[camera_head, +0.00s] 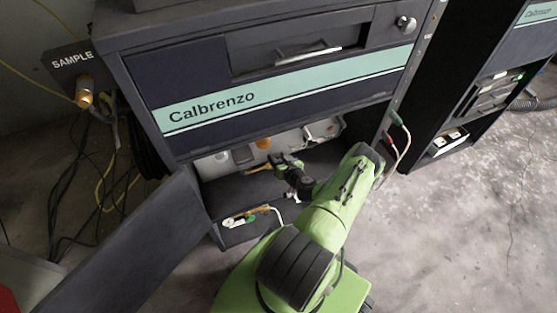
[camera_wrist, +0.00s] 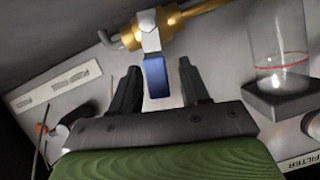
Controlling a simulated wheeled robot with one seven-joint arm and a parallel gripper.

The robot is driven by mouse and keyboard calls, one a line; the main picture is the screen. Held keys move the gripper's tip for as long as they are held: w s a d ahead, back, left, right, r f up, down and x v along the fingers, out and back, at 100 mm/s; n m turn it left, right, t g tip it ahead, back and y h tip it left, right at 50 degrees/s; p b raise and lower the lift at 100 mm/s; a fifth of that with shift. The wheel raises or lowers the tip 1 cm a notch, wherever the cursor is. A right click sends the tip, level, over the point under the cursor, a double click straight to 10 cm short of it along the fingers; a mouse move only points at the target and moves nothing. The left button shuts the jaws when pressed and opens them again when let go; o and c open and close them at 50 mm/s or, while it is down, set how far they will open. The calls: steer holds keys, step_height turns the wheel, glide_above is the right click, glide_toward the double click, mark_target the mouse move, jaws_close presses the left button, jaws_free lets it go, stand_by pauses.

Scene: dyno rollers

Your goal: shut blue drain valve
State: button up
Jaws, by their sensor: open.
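The blue drain valve handle (camera_wrist: 157,78) shows in the wrist view as a flat blue lever below a silver hex nut on a brass fitting (camera_wrist: 168,24). My gripper (camera_wrist: 160,82) is open, its two black fingers on either side of the blue handle. A gap shows on each side, and I see no clear contact. In the head view my gripper (camera_head: 286,160) reaches into the open lower bay of the Calbrenzo cabinet (camera_head: 280,95). The blue handle cannot be made out there.
A clear cup with a red line (camera_wrist: 278,40) stands right of the fingers, on a dark base. A white label strip (camera_wrist: 60,85) lies left. The open cabinet door (camera_head: 140,250) stands left of my arm.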

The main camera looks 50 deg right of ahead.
steer(key=shift+c, duration=0.2)
jaws_close()
steer(key=shift+w+a+r+n+p, duration=0.25)
steer(key=shift+a+n+p, duration=0.2)
steer(key=shift+p, duration=0.8)
steer(key=shift+w+a+f+n+g+h+p, duration=0.1)
steer(key=shift+f+n+g+h+p, duration=0.05)
steer(key=shift+n+g+h+p, duration=0.4)
steer(key=shift+t, duration=0.25)
steer(key=shift+o, duration=0.2)
jaws_free()
